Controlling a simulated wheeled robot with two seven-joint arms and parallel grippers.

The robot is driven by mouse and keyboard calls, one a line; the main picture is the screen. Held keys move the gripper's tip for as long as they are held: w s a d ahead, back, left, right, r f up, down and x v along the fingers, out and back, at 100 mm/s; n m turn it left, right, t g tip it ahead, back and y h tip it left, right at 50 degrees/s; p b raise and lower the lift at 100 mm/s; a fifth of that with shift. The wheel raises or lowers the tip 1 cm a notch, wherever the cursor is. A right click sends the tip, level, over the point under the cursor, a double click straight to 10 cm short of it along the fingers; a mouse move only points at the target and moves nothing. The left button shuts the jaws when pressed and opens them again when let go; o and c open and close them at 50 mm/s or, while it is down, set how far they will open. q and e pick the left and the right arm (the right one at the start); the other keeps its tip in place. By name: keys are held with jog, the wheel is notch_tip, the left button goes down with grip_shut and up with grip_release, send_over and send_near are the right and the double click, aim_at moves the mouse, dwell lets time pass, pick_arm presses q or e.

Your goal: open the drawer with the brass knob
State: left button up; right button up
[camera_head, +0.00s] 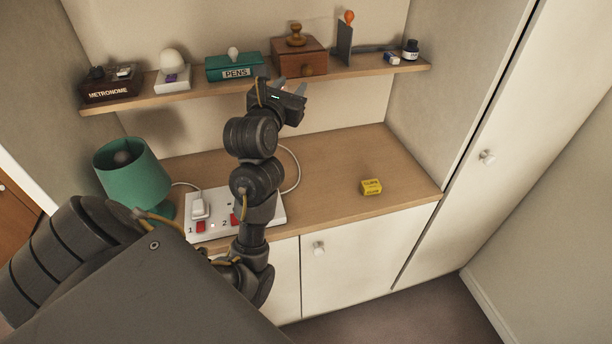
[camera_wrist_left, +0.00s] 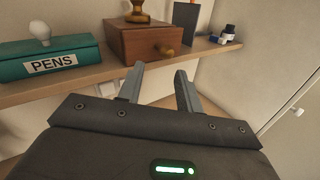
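A small brown wooden box with a drawer front (camera_head: 299,58) stands on the shelf, with a wooden stamp on top. The drawer looks closed. My left gripper (camera_head: 281,84) is just below and in front of the box; in the left wrist view its two fingers (camera_wrist_left: 161,82) are apart with nothing between them, below the knob and not touching it. My right gripper is not in view.
The shelf (camera_head: 188,97) also holds a metronome box (camera_head: 109,86), a teal pens box (camera_head: 234,67), a dark upright plate (camera_head: 345,43) and an ink bottle (camera_head: 410,49). Below, the desk (camera_head: 330,160) carries a green lamp (camera_head: 131,173), a power strip (camera_head: 271,211) and a yellow block (camera_head: 371,187).

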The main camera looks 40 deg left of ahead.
pick_arm(q)
jog(key=shift+s+d+f+m+g+h+p, duration=0.7)
jog(key=shift+s+d+f+m+g, duration=0.95)
jog(key=shift+f+m, duration=2.8)
jog(key=shift+s+d+f+m+g+h+p, duration=0.35)
jog(key=shift+s+d+f+m+g+h, duration=0.7)
jog(key=shift+d+f+m, duration=2.35)
jog(key=shift+s+d+f+m+g+h+p, duration=0.5)
jog(key=shift+s+d+f+m+g+h, duration=0.75)
jog(key=shift+f+m, duration=4.2)
jog(key=shift+s+a+f+n+y, duration=0.2)
jog(key=shift+f+n, duration=0.3)
jog(key=shift+f, duration=0.05)
jog(key=shift+s+a+f+n+y, duration=0.15)
jog(key=shift+a+f+n+y, duration=0.05)
jog(key=shift+f+n, duration=0.3)
